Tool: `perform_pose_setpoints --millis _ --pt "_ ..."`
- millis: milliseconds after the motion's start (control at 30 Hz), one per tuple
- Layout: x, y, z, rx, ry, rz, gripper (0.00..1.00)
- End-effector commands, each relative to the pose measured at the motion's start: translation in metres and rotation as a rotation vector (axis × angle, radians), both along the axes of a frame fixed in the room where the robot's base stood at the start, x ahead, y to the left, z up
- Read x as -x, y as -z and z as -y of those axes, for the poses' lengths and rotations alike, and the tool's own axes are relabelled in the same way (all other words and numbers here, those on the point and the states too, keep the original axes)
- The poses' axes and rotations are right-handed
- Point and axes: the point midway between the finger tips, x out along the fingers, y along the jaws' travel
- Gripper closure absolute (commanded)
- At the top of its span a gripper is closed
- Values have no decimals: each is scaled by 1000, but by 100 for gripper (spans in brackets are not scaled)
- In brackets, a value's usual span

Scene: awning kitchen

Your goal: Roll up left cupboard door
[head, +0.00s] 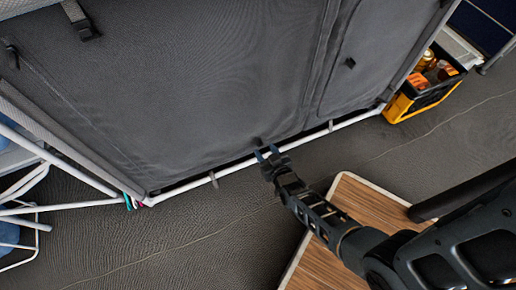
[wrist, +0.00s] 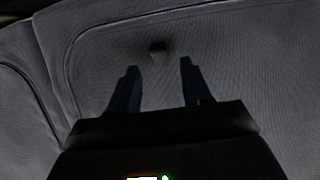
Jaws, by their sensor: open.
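The left cupboard door (head: 190,80) is a dark grey fabric panel, hanging down flat and closed above the white bottom bar of the frame. A small dark pull tab (head: 257,142) sits at its lower edge, right by my fingertips. My gripper (head: 266,153) is open in front of this lower edge. In the wrist view, the fabric door (wrist: 225,65) fills the background, and the tab (wrist: 158,48) shows beyond and between my two open fingers (wrist: 160,68). Nothing is between the fingers. I cannot tell the exact gap to the tab.
A right fabric door (head: 375,60) with its own tab (head: 350,63) is also closed. A yellow-black crate (head: 425,90) with items stands right of the cupboard. A wood-topped table (head: 345,205) lies beneath my arm. White tubular frames (head: 25,195) stand at left. Grey floor (head: 180,240) is clear.

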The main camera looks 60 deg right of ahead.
Motion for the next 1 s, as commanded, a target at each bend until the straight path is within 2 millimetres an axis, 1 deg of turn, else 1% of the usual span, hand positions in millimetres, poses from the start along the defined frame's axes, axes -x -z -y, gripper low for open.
perform_pose_setpoints --millis 33,100,300,633,1000 --pt "-7 6 6 1 1 1 51" --pt "-14 10 10 1 1 1 51" --pt "-28 15 19 2 1 0 51" --pt "-31 15 21 1 0 -1 51" --pt "-30 15 21 0 0 0 86"
